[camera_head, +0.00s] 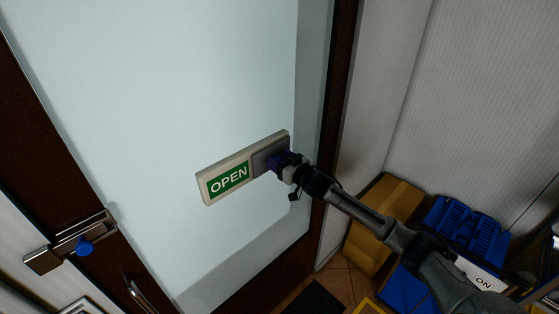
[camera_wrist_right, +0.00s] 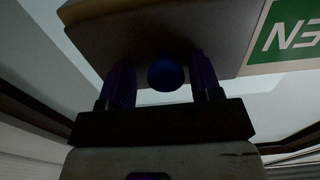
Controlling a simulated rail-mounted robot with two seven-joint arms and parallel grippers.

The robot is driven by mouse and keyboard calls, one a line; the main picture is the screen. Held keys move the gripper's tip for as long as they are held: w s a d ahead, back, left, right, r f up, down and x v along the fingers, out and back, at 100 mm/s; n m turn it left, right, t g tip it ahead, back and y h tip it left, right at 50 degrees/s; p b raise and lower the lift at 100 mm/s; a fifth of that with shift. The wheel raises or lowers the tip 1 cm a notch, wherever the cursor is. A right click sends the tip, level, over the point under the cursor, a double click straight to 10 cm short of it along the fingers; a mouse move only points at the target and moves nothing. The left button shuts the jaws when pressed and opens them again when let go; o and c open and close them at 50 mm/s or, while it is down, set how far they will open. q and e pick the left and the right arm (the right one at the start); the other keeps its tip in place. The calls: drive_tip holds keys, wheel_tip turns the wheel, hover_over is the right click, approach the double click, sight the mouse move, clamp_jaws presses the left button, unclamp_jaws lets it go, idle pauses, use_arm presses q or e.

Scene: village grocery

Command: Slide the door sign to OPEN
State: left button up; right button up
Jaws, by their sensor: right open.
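The door sign (camera_head: 214,199) is a cream board on the glass door, tilted in the head view. Its green OPEN panel (camera_head: 228,180) shows at the left end. A grey slider plate (camera_head: 263,158) covers the right end of the board. In the right wrist view the plate (camera_wrist_right: 110,45) carries a round blue knob (camera_wrist_right: 166,74), and part of the green panel (camera_wrist_right: 285,35) shows at the right. My right gripper (camera_wrist_right: 166,85) is open, with its purple fingers on either side of the knob; contact cannot be told. My left gripper is not in view.
The glass door (camera_head: 150,90) has a dark brown frame. A latch with a blue knob (camera_head: 84,246) is at lower left, above a door handle (camera_head: 138,295). Cardboard boxes (camera_head: 397,200) and blue crates (camera_head: 466,229) stand at right, near my right arm.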

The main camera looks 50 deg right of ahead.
drive_tip(key=shift+s+a+f, duration=0.1)
drive_tip(key=shift+s, duration=0.5)
drive_tip(key=s+a+b, duration=0.1)
drive_tip(key=s+b, duration=0.2)
drive_tip(key=s, duration=0.9)
drive_tip(key=shift+s+a, duration=0.25)
drive_tip(key=shift+a, duration=0.05)
